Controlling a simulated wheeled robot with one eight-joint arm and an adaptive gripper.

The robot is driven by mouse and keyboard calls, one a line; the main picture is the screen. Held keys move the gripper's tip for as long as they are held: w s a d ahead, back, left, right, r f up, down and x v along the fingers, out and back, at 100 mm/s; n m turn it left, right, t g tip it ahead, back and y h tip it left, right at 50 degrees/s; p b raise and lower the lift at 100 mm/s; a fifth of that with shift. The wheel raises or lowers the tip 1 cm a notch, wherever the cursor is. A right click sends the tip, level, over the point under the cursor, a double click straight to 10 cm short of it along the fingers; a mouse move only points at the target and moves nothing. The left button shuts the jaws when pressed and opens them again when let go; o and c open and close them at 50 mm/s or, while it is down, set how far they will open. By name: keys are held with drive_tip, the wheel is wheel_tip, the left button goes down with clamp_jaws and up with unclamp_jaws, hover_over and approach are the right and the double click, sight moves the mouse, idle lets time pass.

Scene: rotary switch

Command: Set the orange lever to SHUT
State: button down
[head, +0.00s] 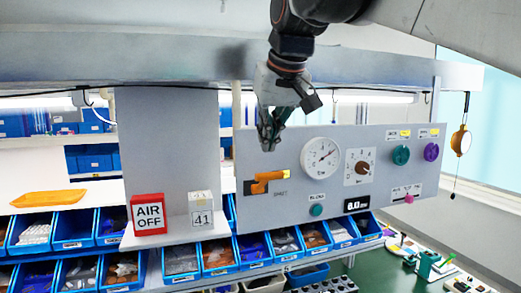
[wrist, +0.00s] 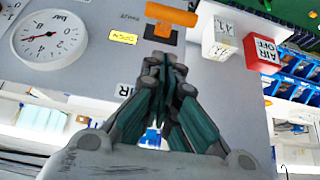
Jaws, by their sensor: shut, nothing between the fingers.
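The orange lever (head: 265,181) sits on the left part of a grey upright panel (head: 335,215), with its handle lying roughly sideways and a dark plate behind it. In the wrist view the orange lever (wrist: 172,14) shows at the top, upside down, its stem over a black plate. A yellow OPEN label (wrist: 123,38) and a fainter SHUT marking (wrist: 129,17) lie beside it. My gripper (head: 268,145) is shut and empty, pointing down above the lever and apart from it. Its closed fingertips (wrist: 165,58) show below the lever in the wrist view.
Right of the lever are a round gauge (head: 321,159), a brown knob (head: 362,168), a green button (head: 316,210) and green and purple knobs (head: 431,152). A red AIR OFF sign (head: 148,214) stands to the left. Blue bins (head: 180,261) line the shelf below.

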sight(271, 173)
drive_tip(key=f, duration=0.1)
drive_tip(key=s+f, duration=0.1)
drive_tip(key=shift+d+f, duration=0.2)
drive_tip(key=shift+f, duration=0.15)
drive_tip(key=shift+w+f, duration=0.1)
drive_tip(key=shift+f, duration=0.25)
drive_tip(key=shift+s+d+f+t, duration=0.1)
drive_tip(key=shift+s+f+t, duration=0.2)
drive_tip(key=shift+s, duration=0.25)
drive_tip(key=shift+b, duration=0.35)
drive_tip(key=shift+f, duration=0.1)
